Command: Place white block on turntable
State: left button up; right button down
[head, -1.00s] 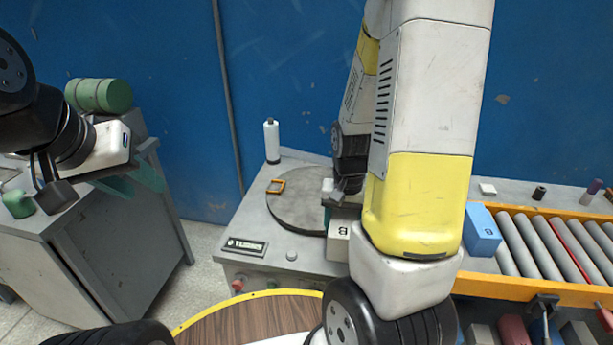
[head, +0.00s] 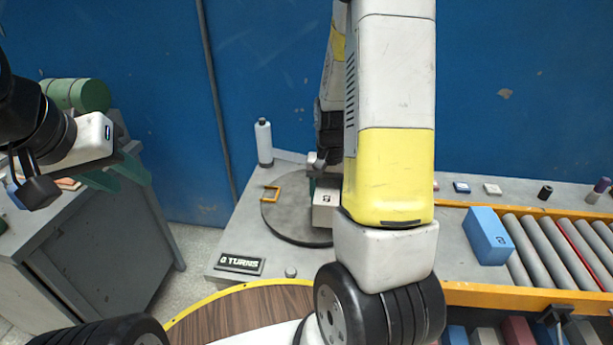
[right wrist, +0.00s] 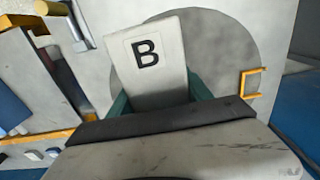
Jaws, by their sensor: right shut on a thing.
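The white block (right wrist: 148,62) carries a black letter B and sits between the green fingers of my right gripper (right wrist: 160,100) in the right wrist view. In the head view the block (head: 323,206) is at the right part of the round grey turntable (head: 284,228), partly hidden by my right arm. I cannot tell whether it touches the disc. The turntable (right wrist: 215,50) also shows behind the block in the right wrist view. My left gripper (head: 128,172) is at the left, its green fingers apart and empty, far from the block.
An orange bracket (head: 270,187) is on the turntable's left edge. A white bottle (head: 264,143) stands behind it. A display reading 0 TURNS (head: 240,264) is in front. A blue block (head: 487,236) stands by the roller conveyor (head: 545,250) at the right.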

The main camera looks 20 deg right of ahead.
jog(key=w, duration=0.2)
jog(key=w+d, duration=0.1)
jog(key=w, duration=0.5)
jog(key=shift+w+d+f, duration=0.1)
jog(key=shift+d+f, duration=0.2)
jog(key=shift+f, duration=1.8)
jog(key=shift+f, duration=0.1)
jog(key=shift+c, duration=2.2)
grip_release()
jog(key=shift+f, duration=0.1)
notch_tip(320, 180, up, 12)
jog(key=s+a+r+n+t+y, duration=0.1)
jog(key=s+a+r+t, duration=0.15)
jog(key=s+r, duration=0.35)
jog(key=s+a+r+n+t, duration=0.1)
jog(key=s+a+r+n, duration=0.2)
jog(key=r, duration=0.4)
jog(key=s+a+r+t, duration=0.1)
jog(key=s+a, duration=0.1)
jog(key=s, duration=0.2)
jog(key=s+a+r+n, duration=0.1)
jog(key=s+a+r, duration=0.1)
jog(key=s, duration=0.3)
jog(key=s+a+r+t+y, duration=0.1)
jog(key=s+a+r, duration=0.1)
jog(key=s+a, duration=0.1)
jog(key=shift+s+r+n+t, duration=0.15)
jog(key=shift+s+n+t, duration=0.25)
jog(key=shift+s, duration=0.25)
